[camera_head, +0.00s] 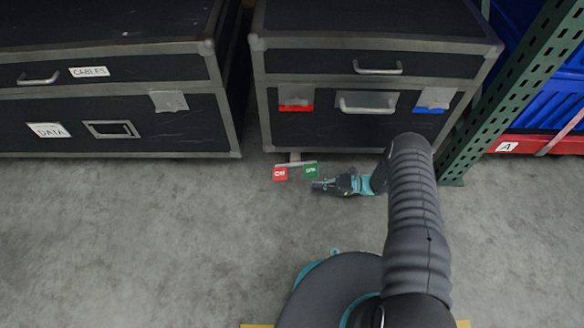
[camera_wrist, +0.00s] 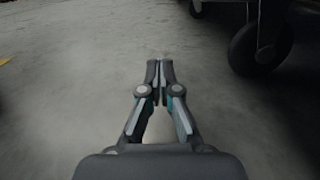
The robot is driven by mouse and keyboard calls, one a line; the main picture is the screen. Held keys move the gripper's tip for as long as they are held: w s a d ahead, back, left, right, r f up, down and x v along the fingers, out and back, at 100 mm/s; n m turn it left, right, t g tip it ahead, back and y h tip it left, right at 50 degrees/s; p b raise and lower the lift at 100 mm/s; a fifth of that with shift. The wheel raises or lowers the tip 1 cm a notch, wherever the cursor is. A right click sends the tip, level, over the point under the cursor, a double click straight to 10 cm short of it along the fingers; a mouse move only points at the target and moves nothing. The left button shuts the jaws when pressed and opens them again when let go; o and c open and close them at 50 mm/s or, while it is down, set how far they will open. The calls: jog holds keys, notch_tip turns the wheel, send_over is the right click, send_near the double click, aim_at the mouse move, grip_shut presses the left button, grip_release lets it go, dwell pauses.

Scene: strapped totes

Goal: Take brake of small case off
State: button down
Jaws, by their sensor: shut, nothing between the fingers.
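The small case (camera_head: 365,70) is a black flight case with metal edges, handles and a red and a blue latch, at the upper middle of the head view. Its brake pedal bar (camera_head: 294,163) sticks out low at its front, with a red ON pad (camera_head: 280,174) on the left and a green OFF pad (camera_head: 311,170) on the right. My gripper (camera_head: 318,185) is just right of and in front of the green pad. In the wrist view my gripper (camera_wrist: 160,66) is shut and empty, low over the floor. A caster wheel (camera_wrist: 260,48) shows at the right; the pads are not visible there.
A larger black case (camera_head: 110,85) labelled CABLES and DATA stands to the left. A green perforated rack post (camera_head: 500,85) and blue and red totes (camera_head: 545,110) are at the right. The grey floor (camera_head: 130,240) in front is clear.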

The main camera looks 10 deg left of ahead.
jog(key=shift+a, duration=0.1)
jog(key=p+x, duration=0.1)
jog(key=x, duration=0.9)
jog(key=shift+s+a+r, duration=0.1)
jog(key=shift+s+a, duration=0.05)
jog(key=shift+a+r+p, duration=0.2)
jog(key=shift+r+p, duration=0.5)
jog(key=shift+r, duration=1.2)
